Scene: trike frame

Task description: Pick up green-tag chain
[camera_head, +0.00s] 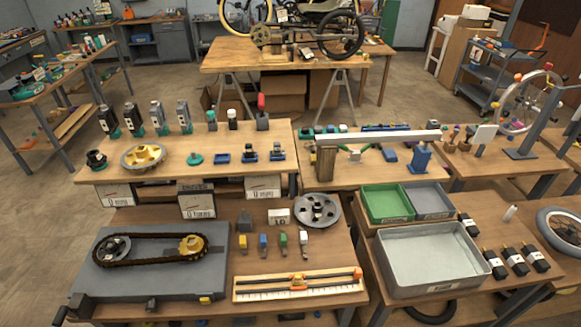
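A small green-marked piece (283,242) stands in a row on the front wooden bench, between a blue-marked piece (263,243) and a white-marked piece (304,243). A yellow-marked piece (243,243) is at the left end of the row. They are too small to tell whether chain hangs or lies in them. A dark chain (150,236) loops around a grey sprocket (115,249) and a yellow sprocket (191,244) on a grey plate (150,279); I see no green tag on it. Neither of my grippers is in view.
An orange-ended measuring board (299,288) lies in front of the row. A grey disc (317,210) and a white label block (279,216) stand behind it. A large grey tray (432,258), a green bin (386,203) and dark bottles (515,262) are to the right.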

